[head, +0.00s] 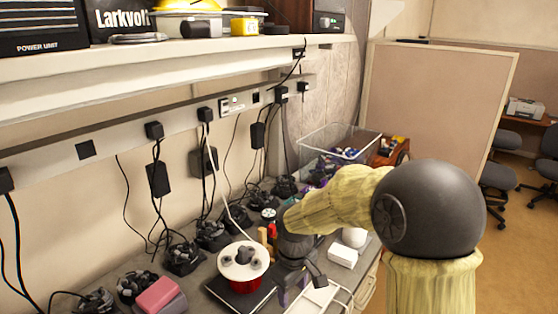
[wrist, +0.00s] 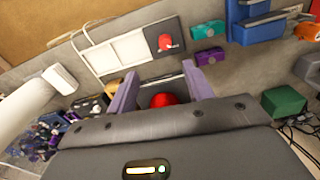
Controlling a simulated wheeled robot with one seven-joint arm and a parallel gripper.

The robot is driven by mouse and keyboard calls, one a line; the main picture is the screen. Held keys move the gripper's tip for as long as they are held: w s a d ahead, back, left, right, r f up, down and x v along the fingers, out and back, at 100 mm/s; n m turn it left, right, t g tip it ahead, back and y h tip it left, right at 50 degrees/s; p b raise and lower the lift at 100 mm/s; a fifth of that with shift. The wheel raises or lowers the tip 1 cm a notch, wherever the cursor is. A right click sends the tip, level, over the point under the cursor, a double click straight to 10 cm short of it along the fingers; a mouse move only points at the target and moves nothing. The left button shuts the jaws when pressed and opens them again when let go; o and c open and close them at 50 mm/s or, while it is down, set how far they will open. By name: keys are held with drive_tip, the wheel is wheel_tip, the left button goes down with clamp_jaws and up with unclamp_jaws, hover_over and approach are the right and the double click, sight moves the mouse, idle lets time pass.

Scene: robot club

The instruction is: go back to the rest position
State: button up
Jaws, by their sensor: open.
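My gripper (wrist: 160,72) shows in the wrist view as two purple fingers spread apart, with nothing clasped between the tips. A red round thing (wrist: 163,100) shows between the fingers, close to the palm; whether it touches them I cannot tell. In the head view my gripper (head: 294,288) hangs low over the workbench (head: 222,262), right of a red tub with a white lid (head: 243,262). My arm reaches in from the right and partly hides the bench. The fingertips are hard to make out there.
Several dark devices with cables (head: 184,256) line the back of the bench. A clear bin (head: 340,142) stands at the far end. A white box (head: 343,253) lies beside my gripper. A shelf (head: 180,55) runs above. Open floor lies at the right, with chairs (head: 500,190).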

drive_tip(key=s+d+m+t, duration=0.2)
drive_tip(key=s+d+m, duration=0.7)
drive_tip(key=s+d, duration=0.2)
drive_tip(key=shift+s+d+f, duration=0.2)
drive_tip(key=shift+s+d, duration=0.15)
drive_tip(key=shift+d, duration=0.1)
